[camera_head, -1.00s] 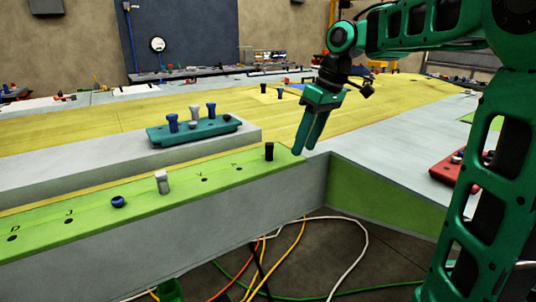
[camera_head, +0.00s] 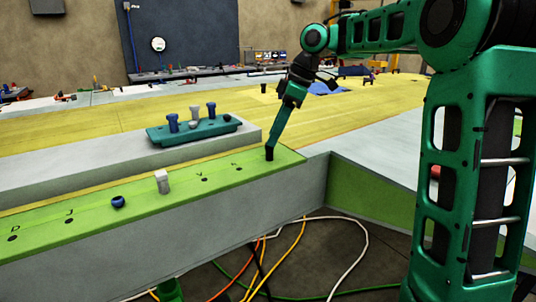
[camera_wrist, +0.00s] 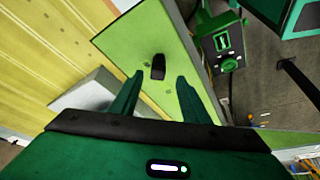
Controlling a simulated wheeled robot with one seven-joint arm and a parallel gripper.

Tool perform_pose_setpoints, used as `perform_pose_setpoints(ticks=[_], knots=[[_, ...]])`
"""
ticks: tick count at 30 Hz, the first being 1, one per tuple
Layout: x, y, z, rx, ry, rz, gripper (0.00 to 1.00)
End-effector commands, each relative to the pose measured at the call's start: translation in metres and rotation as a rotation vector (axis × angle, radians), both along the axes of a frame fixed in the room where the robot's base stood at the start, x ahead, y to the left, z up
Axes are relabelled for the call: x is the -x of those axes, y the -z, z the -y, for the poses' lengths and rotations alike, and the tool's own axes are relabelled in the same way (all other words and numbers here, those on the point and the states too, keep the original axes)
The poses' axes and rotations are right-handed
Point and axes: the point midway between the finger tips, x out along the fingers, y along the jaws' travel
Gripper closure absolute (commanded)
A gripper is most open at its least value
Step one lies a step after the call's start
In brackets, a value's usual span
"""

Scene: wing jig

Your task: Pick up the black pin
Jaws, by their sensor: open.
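The black pin (camera_head: 269,154) stands upright in the green strip (camera_head: 95,222) near its right end. In the head view its upper part is hidden behind my fingertips. My gripper (camera_head: 272,143) reaches down to it from above. In the wrist view the black pin (camera_wrist: 158,67) shows just beyond the tips of my open gripper (camera_wrist: 160,76), between the lines of the two fingers. The fingers stand apart and hold nothing. I cannot tell from these views whether a finger touches the pin.
A grey-white pin (camera_head: 162,182) and a blue pin (camera_head: 118,201) stand farther left on the green strip. A teal tray (camera_head: 195,131) with blue and grey pins sits on the grey ledge behind. Cables lie on the floor below.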

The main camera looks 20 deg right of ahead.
Motion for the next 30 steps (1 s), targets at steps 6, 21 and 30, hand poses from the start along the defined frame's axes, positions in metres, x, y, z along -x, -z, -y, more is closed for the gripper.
perform_pose_setpoints(ticks=[6,21,30], knots=[[-0.004,0.017,-0.005,-0.001,-0.001,-0.002,0.58],[-0.012,0.051,-0.014,0.0,0.0,0.001,0.58],[-0.012,0.05,-0.014,0.0,0.0,0.001,1.0]])
